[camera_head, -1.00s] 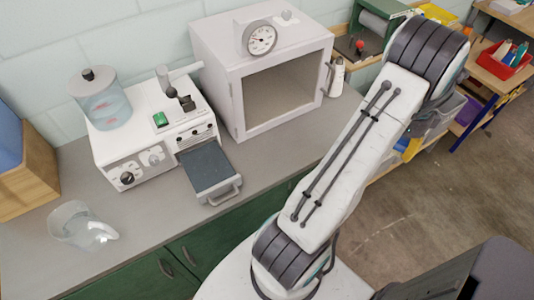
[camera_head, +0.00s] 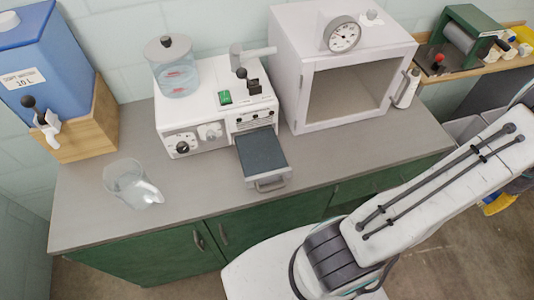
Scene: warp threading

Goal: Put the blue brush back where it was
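I see no blue brush in this view. My arm reaches from the bottom middle to the right edge, and its far end runs out of the picture. My gripper is out of view, so whether it holds anything is hidden.
A grey counter (camera_head: 215,202) holds a clear jug (camera_head: 125,182), a white machine (camera_head: 190,138) with its dark tray (camera_head: 262,152) pulled out, and a white open-fronted oven (camera_head: 300,85). A blue water tank (camera_head: 52,60) sits on a wooden stand (camera_head: 92,125). A green roller device (camera_head: 460,40) stands back right.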

